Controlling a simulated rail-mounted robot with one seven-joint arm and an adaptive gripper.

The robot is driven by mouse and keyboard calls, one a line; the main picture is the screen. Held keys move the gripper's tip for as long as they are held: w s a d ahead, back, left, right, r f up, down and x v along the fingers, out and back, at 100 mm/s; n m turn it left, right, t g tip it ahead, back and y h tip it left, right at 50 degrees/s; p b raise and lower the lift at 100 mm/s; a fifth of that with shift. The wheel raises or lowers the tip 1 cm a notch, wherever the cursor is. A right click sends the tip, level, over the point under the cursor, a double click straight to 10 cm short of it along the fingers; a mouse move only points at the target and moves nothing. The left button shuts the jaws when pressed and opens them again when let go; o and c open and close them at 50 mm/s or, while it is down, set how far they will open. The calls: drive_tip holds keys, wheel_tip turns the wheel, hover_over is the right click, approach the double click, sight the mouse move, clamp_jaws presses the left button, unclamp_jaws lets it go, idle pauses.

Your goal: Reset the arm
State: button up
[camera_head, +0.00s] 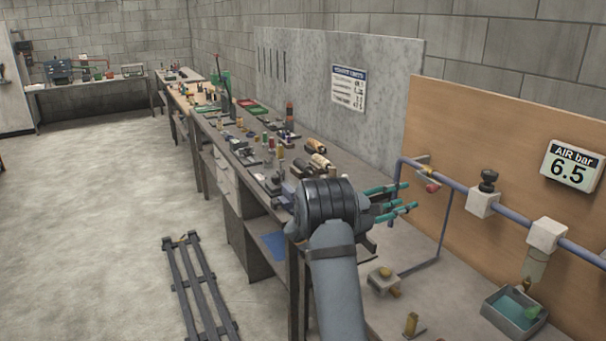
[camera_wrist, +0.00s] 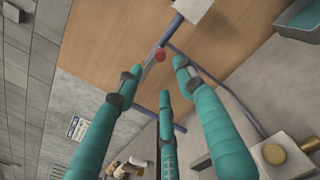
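My gripper (camera_head: 396,203) is at the end of my grey arm, raised over the right part of the bench. Its teal fingers point right toward the wooden panel (camera_head: 485,145) and the blue pipe on it. In the wrist view the gripper (camera_wrist: 160,85) shows three teal fingers, spread apart, with nothing between them. A red knob (camera_wrist: 159,54) on the pipe shows beyond the fingertips; I cannot tell the gap exactly.
A long bench with many small tools and parts runs back along the wall. The blue pipe (camera_head: 450,182) carries white blocks under an AIR bar 6.5 display (camera_head: 572,166). A grey tray (camera_head: 514,312) and a brass fitting (camera_head: 383,280) are on the bench. Black rails (camera_head: 198,285) lie on open floor.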

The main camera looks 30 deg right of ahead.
sight(429, 187)
drive_tip(key=d, duration=1.1)
drive_tip(key=shift+s+d, duration=0.3)
drive_tip(key=shift+s, duration=0.1)
drive_tip(key=shift+d+r+p, duration=0.1)
drive_tip(key=shift+r+p, duration=0.35)
drive_tip(key=shift+p, duration=0.5)
drive_tip(key=shift+w+r+n+p, duration=0.1)
drive_tip(key=shift+r+n+p, duration=0.1)
drive_tip(key=shift+n+p, duration=0.7)
drive_tip(key=shift+f+m+p, duration=0.1)
drive_tip(key=shift+m+p, duration=0.2)
drive_tip(key=shift+p, duration=0.1)
drive_tip(key=shift+f, duration=0.15)
